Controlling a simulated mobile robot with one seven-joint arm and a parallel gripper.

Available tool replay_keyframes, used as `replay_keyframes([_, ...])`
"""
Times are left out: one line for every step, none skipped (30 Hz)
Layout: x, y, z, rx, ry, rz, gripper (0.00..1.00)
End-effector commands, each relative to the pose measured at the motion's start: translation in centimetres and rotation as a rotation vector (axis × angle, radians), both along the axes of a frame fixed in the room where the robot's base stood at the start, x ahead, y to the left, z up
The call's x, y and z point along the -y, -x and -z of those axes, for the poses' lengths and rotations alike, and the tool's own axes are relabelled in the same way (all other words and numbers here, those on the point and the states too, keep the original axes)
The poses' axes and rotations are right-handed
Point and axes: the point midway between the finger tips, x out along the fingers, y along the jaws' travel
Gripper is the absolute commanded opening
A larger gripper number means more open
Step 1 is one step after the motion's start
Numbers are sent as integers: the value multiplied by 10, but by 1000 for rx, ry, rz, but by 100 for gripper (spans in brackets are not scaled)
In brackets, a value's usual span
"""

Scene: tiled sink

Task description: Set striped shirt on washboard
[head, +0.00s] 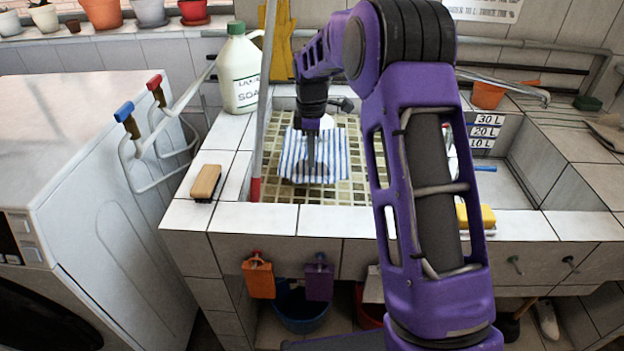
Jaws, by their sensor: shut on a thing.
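The striped shirt (330,162), white with blue stripes and a dark patch near its lower middle, lies in the left basin of the tiled sink. My gripper (312,172) points down into this basin and is shut on the shirt near its middle. My own purple arm covers the area right of the basin. I cannot make out a washboard; it may be under the shirt or behind my arm.
A soap jug (240,72) stands on the back left ledge. A wooden brush (206,182) lies on the left ledge and a yellow sponge (483,215) on the front right ledge. A washing machine (80,190) stands left. The right basin (500,190) shows depth marks.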

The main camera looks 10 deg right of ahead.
Motion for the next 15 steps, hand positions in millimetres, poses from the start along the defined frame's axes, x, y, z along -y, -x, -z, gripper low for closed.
replay_keyframes([0,0,11,-2,1,1,0])
replay_keyframes([0,0,15,-2,1,1,0])
replay_keyframes([0,0,19,-1,0,1,0])
replay_keyframes([0,0,22,-1,0,2,0])
replay_keyframes([0,0,24,-1,1,2,0])
replay_keyframes([0,0,28,-1,1,2,0])
replay_keyframes([0,1,31,-1,0,2,0])
replay_keyframes([0,0,36,-1,0,2,0])
replay_keyframes([0,1,42,-2,0,2,0])
replay_keyframes([0,1,48,-2,1,2,0])
replay_keyframes([-1,1,53,-2,0,1,0])
replay_keyframes([-1,1,60,-2,0,1,0])
replay_keyframes([-1,1,64,-2,0,1,0])
replay_keyframes([-1,1,67,-1,0,1,0])
replay_keyframes([-1,0,70,0,0,2,0])
